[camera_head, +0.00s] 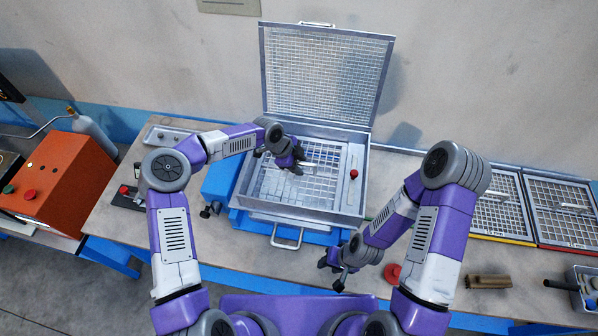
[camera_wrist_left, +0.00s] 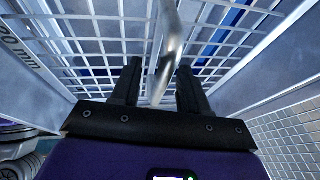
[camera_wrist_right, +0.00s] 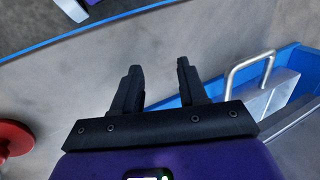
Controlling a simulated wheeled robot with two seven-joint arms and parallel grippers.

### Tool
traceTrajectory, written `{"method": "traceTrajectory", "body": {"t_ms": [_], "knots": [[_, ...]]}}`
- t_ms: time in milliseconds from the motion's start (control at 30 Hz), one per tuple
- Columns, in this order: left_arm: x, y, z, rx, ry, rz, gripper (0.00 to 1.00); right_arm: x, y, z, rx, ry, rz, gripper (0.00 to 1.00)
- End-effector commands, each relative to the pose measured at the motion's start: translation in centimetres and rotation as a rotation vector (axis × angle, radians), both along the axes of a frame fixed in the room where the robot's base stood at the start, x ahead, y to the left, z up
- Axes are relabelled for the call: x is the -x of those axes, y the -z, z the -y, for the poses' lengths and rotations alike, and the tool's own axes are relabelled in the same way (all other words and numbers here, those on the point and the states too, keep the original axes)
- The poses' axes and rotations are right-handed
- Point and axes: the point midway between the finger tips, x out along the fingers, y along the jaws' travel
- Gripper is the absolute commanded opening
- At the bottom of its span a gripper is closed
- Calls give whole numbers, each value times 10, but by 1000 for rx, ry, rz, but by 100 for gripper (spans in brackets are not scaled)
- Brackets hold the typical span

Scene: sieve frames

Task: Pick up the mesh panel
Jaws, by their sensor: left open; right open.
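A mesh panel (camera_head: 285,185) lies inside the open grey metal box (camera_head: 352,205). It also shows in the left wrist view (camera_wrist_left: 100,40), with a curved metal handle (camera_wrist_left: 169,40) standing up from it. My left gripper (camera_head: 299,166) is over the panel inside the box. In the left wrist view its open fingers (camera_wrist_left: 158,75) stand on either side of the handle, and I see no clear contact. My right gripper (camera_head: 332,272) is open and empty over the bench in front of the box. Its fingers (camera_wrist_right: 157,75) have nothing between them.
The mesh lid (camera_head: 325,75) stands raised behind. A front handle (camera_head: 287,238) sticks out from the box. More mesh panels (camera_head: 497,217) (camera_head: 565,212) lie in coloured frames at right. A red knob (camera_head: 392,272) is near my right gripper. An orange unit (camera_head: 45,180) stands left.

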Motion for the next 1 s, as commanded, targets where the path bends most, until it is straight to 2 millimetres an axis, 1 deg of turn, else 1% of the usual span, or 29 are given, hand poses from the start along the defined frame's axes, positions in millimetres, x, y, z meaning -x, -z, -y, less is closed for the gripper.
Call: {"method": "traceTrajectory", "body": {"t_ms": [100, 133, 400, 1000], "knots": [[0, -1, 0, 0, 0, 0, 44, 0, -1, 0, 0, 0, 0, 43], [0, -1, 0, 0, 0, 0, 41, 0, -1, 0, 0, 0, 0, 43], [0, -1, 0, 0, 0, 0, 0, 0, -1, 0, 0, 0, 0, 43], [0, -1, 0, 0, 0, -1, 0, 0, -1, 0, 0, 0, 0, 43]]}}
